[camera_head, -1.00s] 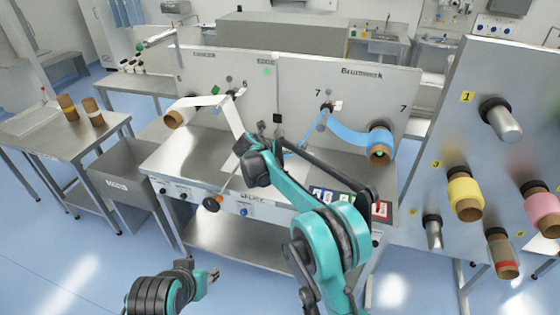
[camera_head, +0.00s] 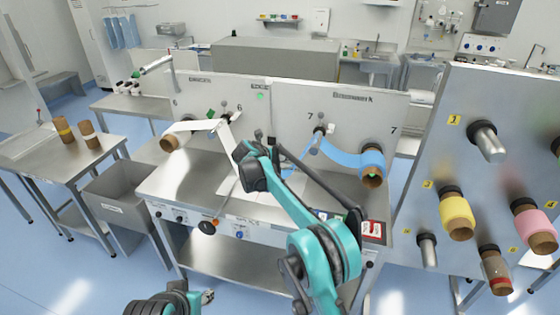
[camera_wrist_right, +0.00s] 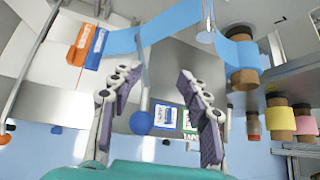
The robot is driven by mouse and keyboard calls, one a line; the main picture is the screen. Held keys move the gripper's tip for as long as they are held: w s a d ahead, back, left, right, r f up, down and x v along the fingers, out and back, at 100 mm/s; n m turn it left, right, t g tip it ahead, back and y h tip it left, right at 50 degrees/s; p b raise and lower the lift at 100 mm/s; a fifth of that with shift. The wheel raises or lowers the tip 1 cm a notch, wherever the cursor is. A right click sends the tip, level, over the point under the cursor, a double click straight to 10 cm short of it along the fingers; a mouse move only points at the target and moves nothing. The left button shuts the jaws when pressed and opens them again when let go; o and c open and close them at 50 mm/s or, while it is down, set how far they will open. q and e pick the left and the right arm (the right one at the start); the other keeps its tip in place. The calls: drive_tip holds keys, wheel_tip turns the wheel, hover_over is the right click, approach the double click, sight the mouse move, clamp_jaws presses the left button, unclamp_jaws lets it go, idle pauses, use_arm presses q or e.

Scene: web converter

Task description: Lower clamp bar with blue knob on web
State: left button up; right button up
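The blue ball knob (camera_wrist_right: 141,122) on a thin metal bar (camera_wrist_right: 144,82) shows in the right wrist view. My right gripper (camera_wrist_right: 157,76) is open, its two fingers on either side of the knob, which appears closer to the left finger; contact is not visible. In the head view my right arm hides this gripper and the blue knob. The blue web (camera_head: 345,157) runs from its roll (camera_head: 373,165) on the right panel; it also crosses the top of the wrist view (camera_wrist_right: 160,35). My left gripper (camera_head: 207,297) is low at the bottom edge, its opening unclear.
The white web (camera_head: 225,145) hangs from the left panel. A rack with rolls (camera_head: 457,214) stands at right, a grey bin (camera_head: 118,195) at left.

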drive_tip(key=v, duration=1.2)
drive_tip(key=s+d+f+m+g+y+b, duration=0.1)
drive_tip(key=s+d+f+m+b, duration=0.25)
drive_tip(key=s+d+m, duration=0.55)
drive_tip(key=s+d+f+m+g+y+b, duration=0.1)
drive_tip(key=s+d+f+m+y+b, duration=0.2)
drive_tip(key=s+d+m, duration=0.7)
drive_tip(key=s+f+m+b, duration=0.3)
drive_tip(key=s+f+m, duration=0.4)
drive_tip(key=s, duration=0.4)
drive_tip(key=s+f+m+y+b, duration=0.1)
drive_tip(key=s+f+m+b, duration=0.3)
drive_tip(key=s+f+m, duration=0.3)
drive_tip(key=s+f, duration=0.2)
drive_tip(key=s, duration=0.2)
drive_tip(key=shift+s+f+m+y+b, duration=0.15)
drive_tip(key=shift+s+m+y+b, duration=0.15)
drive_tip(key=shift+s, duration=0.05)
